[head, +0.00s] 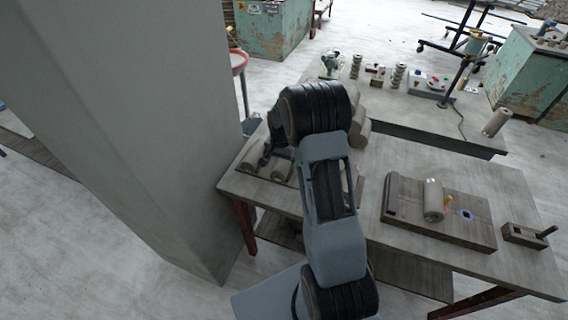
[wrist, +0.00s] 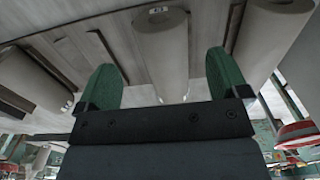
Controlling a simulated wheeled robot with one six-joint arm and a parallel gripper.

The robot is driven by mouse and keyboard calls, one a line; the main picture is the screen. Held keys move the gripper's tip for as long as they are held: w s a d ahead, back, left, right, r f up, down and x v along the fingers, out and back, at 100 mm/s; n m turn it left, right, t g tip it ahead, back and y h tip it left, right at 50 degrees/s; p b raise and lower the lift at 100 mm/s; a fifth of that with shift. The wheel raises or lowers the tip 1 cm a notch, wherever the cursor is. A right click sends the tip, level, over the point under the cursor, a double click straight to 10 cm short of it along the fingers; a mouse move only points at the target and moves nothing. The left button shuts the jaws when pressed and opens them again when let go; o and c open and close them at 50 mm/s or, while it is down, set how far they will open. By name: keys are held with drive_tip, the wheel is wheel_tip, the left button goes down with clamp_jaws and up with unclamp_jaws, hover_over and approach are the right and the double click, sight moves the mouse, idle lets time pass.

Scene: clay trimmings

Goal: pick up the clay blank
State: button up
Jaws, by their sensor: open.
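Several grey-beige clay cylinders lie at the left end of the near table, one of them a clay blank (head: 254,162) beside my gripper (head: 270,152). In the wrist view my gripper (wrist: 160,64) is open, with a green finger on each side of a clay blank (wrist: 161,50). This blank lines up with the gap, and I see no finger touching it. Other clay cylinders lie to its left (wrist: 30,80) and right (wrist: 270,30). In the head view my arm hides part of this group.
A dark board (head: 465,225) with a grey cylinder (head: 433,200) lies on the right of the near table (head: 400,155). A small wooden block (head: 522,236) is at the right edge. More cylinders (head: 362,128) are behind my arm. A large grey pillar (head: 140,130) stands close at left.

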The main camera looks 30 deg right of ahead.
sight(281, 166)
drive_tip(key=shift+w+f+p, duration=0.2)
drive_tip(key=shift+f+p, duration=0.5)
drive_tip(key=shift+f, duration=2.3)
drive_tip(key=shift+r, duration=0.1)
drive_tip(key=c, duration=1.4)
